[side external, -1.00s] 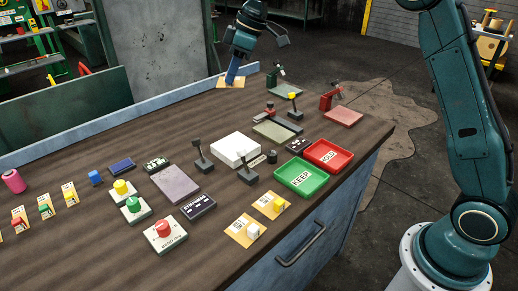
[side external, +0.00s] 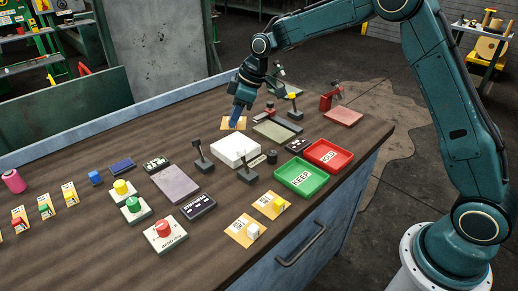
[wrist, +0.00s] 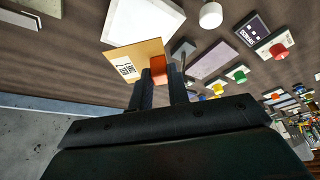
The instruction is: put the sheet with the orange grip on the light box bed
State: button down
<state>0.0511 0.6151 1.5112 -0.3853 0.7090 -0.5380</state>
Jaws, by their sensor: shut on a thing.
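My gripper (side external: 237,119) is shut on the orange grip (wrist: 158,70) of a tan sheet. The tan sheet (side external: 228,123) has a white printed label, seen in the wrist view (wrist: 122,55). The white, flat-topped block (side external: 234,147), which looks like the light box bed, lies just in front of the sheet in the side view. It also shows at the top of the wrist view (wrist: 140,18). I cannot tell how high the sheet hangs above the table. My fingers hide the orange grip in the side view.
Small black posts (side external: 199,158) stand left of and in front of the white block. A green KEEP tray (side external: 299,178) and a red tray (side external: 328,155) lie to the right. A grey-green plate (side external: 277,130) with a red clamp lies behind. The table's back left is clear.

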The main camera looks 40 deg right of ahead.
aim_at(236, 127)
jog(key=shift+f, duration=1.6)
jog(key=shift+f, duration=2.1)
jog(key=shift+f, duration=0.15)
jog(key=c, duration=1.3)
grip_release()
jog(key=shift+c, duration=0.2)
jog(key=v, duration=1.2)
